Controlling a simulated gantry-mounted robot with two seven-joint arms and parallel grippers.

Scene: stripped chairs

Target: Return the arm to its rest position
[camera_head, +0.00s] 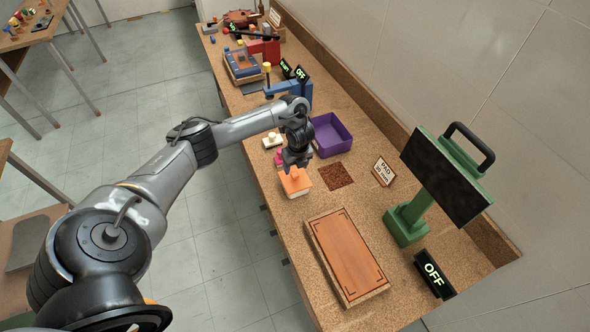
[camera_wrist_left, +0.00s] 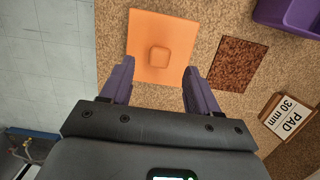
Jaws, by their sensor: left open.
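My left arm reaches in from the left in the head view. Its gripper (camera_head: 289,162) points down just above an orange square block with a small raised knob (camera_head: 295,184). In the left wrist view my left gripper (camera_wrist_left: 159,68) is open, with two purple fingers apart and nothing between them. The orange block (camera_wrist_left: 145,30) shows beyond the fingertips, its knob (camera_wrist_left: 159,57) roughly centred between them. How much height lies between fingertips and block, I cannot tell. My right gripper is not in view.
Around the gripper stand a purple bin (camera_head: 331,136), a dark brown pad (camera_head: 335,176), a "PAD 30 mm" sign (camera_head: 383,171) and small pink and white pieces. A wooden board (camera_head: 347,257) and a green stand with a black panel (camera_head: 405,224) are nearer. Open floor lies left of the bench.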

